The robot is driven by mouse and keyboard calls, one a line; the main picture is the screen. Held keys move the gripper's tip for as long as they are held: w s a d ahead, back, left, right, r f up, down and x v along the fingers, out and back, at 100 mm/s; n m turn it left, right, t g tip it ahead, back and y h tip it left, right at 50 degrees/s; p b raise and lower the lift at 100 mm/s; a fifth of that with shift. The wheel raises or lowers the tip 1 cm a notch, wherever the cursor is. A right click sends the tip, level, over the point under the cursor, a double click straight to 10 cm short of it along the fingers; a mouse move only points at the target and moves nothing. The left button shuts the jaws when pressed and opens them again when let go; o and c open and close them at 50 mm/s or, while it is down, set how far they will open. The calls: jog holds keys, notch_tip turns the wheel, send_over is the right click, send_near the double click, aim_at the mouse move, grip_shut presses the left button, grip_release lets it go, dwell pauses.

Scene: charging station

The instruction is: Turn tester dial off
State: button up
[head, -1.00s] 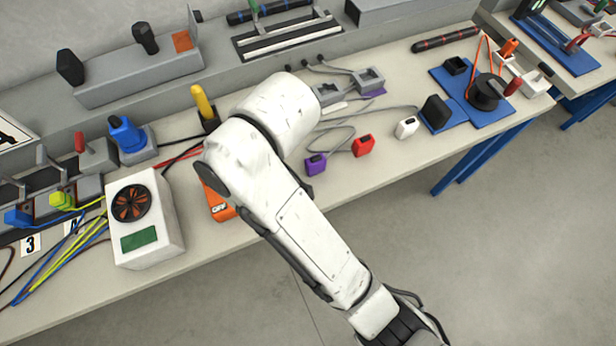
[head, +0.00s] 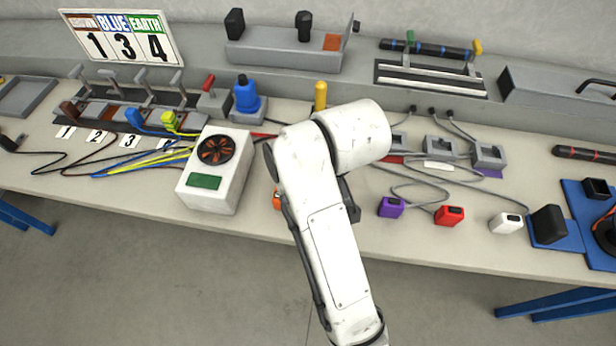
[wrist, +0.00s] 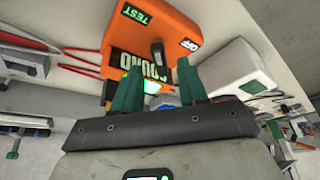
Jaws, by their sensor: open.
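The orange tester (wrist: 165,25) fills the top middle of the wrist view, with a green TEST label on its left and a white OFF label on its right. Its dark dial (wrist: 157,50) stands between the labels; I cannot tell exactly which one it points to. A lit green screen (wrist: 152,87) shows beyond it, partly covered. My gripper (wrist: 158,66) is open and empty, its two green fingers spread either side of the dial in the picture, with no clear contact. In the head view only an orange edge of the tester (head: 277,200) shows; my arm hides the rest and the gripper.
A white box with a fan (head: 205,180) stands close left of the tester. Purple (head: 391,207), red (head: 449,215) and white (head: 506,223) plugs on cables lie to the right. A blue plug unit (head: 246,97) and a yellow handle (head: 320,96) stand behind.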

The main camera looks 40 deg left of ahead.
jog(key=shift+x, duration=1.1)
grip_shut()
